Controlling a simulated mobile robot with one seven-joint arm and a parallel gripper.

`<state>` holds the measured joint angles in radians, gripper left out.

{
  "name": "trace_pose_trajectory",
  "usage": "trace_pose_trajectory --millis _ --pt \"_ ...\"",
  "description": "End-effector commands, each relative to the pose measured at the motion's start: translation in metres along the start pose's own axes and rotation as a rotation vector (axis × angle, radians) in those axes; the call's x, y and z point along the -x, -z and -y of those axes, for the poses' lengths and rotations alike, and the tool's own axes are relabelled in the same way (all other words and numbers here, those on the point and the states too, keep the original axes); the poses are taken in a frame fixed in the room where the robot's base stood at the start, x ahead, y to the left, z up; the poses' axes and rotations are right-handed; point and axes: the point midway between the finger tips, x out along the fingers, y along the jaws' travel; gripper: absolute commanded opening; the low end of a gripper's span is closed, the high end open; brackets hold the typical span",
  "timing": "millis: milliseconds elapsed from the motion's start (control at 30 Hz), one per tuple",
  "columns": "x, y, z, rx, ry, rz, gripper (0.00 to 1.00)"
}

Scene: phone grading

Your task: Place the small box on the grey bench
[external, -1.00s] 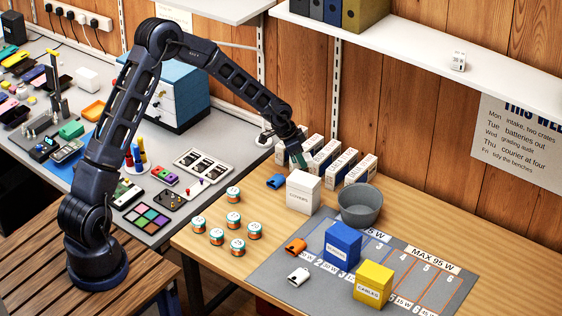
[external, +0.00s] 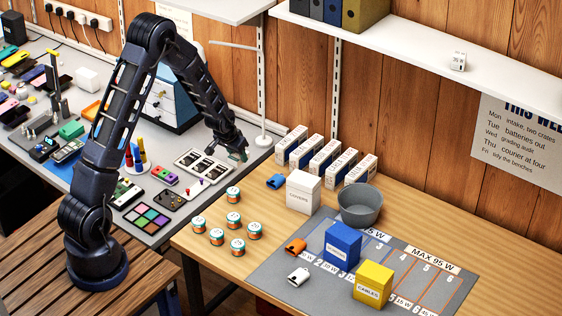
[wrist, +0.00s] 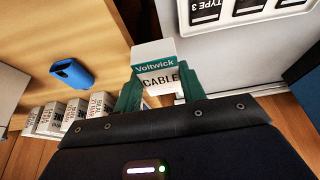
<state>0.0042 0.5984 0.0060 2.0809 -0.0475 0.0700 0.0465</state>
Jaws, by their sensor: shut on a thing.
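A small white-and-green box (wrist: 155,68), marked "Voltwick" and "CABLE", is between the green fingers of my gripper (wrist: 160,92) in the wrist view. My gripper is shut on it. In the external view my gripper (external: 238,156) is above the right edge of the grey bench (external: 183,138), close to the white tray with dark items (external: 204,166). The held box is hardly visible there. Similar white boxes (external: 325,157) stand in a row at the back of the wooden table.
The wooden table (external: 270,275) holds a white carton (external: 303,192), grey bowl (external: 360,206), blue box (external: 342,245), yellow box (external: 373,285) and several small cans (external: 233,220). The grey bench is crowded with phones and trays. A thin stand (external: 262,118) rises beside my gripper.

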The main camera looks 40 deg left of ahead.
Motion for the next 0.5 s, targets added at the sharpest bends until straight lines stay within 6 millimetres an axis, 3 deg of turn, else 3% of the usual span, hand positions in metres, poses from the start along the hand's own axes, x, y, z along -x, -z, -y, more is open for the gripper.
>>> trace_pose_trajectory --millis 167,500 --pt "0.014 0.012 0.001 -0.029 -0.016 -0.001 0.14" --pt "0.06 0.039 0.01 -0.123 -0.056 0.003 0.14"
